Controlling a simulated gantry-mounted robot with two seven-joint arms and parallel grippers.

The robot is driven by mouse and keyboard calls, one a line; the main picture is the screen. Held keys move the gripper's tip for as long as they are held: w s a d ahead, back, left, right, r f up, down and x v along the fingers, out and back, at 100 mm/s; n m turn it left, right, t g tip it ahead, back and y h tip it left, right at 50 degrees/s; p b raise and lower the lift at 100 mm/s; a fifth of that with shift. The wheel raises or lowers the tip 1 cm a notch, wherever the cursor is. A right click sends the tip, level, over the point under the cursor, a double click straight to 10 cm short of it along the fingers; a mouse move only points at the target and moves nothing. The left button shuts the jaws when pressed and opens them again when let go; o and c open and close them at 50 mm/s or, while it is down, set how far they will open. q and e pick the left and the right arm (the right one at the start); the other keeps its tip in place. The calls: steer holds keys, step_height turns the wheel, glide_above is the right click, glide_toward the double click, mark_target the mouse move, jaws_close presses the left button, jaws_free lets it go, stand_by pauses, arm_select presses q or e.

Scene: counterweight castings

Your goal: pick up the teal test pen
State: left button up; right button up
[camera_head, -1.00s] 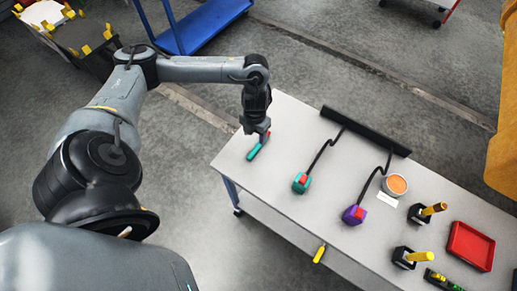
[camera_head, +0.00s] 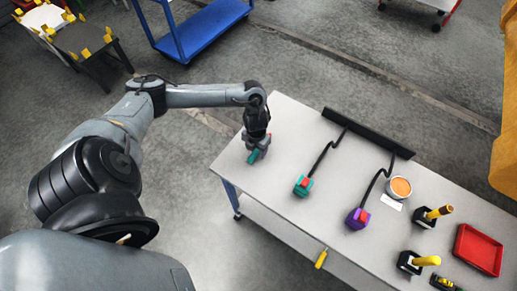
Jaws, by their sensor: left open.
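The teal test pen (camera_head: 253,157) shows as a short teal piece under my left gripper (camera_head: 257,150), near the left end of the white table (camera_head: 285,120). My left gripper points down over the pen, with its fingers around or just above it; I cannot tell whether they touch it. A little red shows at the pen's upper end. Much of the pen is hidden by the gripper. The left gripper is open. My right gripper is not in view.
A teal block with a red top (camera_head: 303,186) and a purple one (camera_head: 358,218) have black cables to a black bar (camera_head: 368,133). An orange-topped round container (camera_head: 399,188), yellow-handled tools in black holders (camera_head: 432,216) and a red tray (camera_head: 478,249) stand to the right.

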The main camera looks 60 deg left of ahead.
arm_select(q)
steer(key=shift+f, duration=0.3)
steer(key=c, duration=1)
steer(key=shift+r, duration=0.1)
steer(key=shift+c, duration=0.2)
